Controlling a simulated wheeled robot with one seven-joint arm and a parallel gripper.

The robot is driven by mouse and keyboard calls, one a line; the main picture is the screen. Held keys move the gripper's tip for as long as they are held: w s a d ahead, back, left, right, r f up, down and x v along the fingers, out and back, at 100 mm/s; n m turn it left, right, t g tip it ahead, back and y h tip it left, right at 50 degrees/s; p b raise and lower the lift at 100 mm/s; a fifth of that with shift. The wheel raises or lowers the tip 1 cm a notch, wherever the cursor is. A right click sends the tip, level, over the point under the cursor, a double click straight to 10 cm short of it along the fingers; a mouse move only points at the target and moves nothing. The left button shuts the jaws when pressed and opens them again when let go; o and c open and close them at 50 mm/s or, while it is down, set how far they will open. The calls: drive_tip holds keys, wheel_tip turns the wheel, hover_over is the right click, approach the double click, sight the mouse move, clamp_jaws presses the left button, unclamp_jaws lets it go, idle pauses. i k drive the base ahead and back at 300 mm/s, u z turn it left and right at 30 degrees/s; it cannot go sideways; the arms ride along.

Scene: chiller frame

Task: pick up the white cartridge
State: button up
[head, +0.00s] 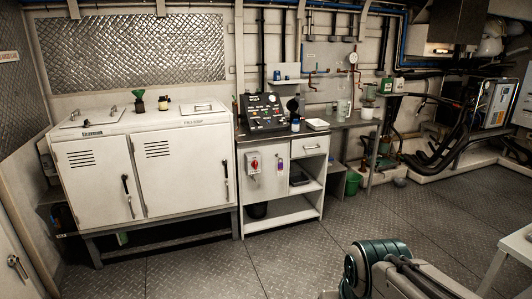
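I cannot make out a white cartridge for certain in the head view. A small white container (367,113) stands on the back bench at the right of centre, but it is too small to tell what it is. A clear bottle stands a little to its left. My gripper is not in view. Part of my arm, with a teal-banded joint, shows at the bottom right, far in front of the benches.
A white chiller cabinet (185,165) with two doors stands at the left. Next to it, a white cabinet (246,216) carries a black control panel (263,112). A green bucket (353,183) is under the back bench. A white table (519,245) edges in at right. The middle floor is clear.

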sight(295, 124)
drive_tip(key=z, duration=0.05)
drive_tip(key=i, duration=3.3)
drive_tip(key=z, duration=0.4)
drive_tip(key=i, duration=1.3)
drive_tip(key=z, duration=0.05)
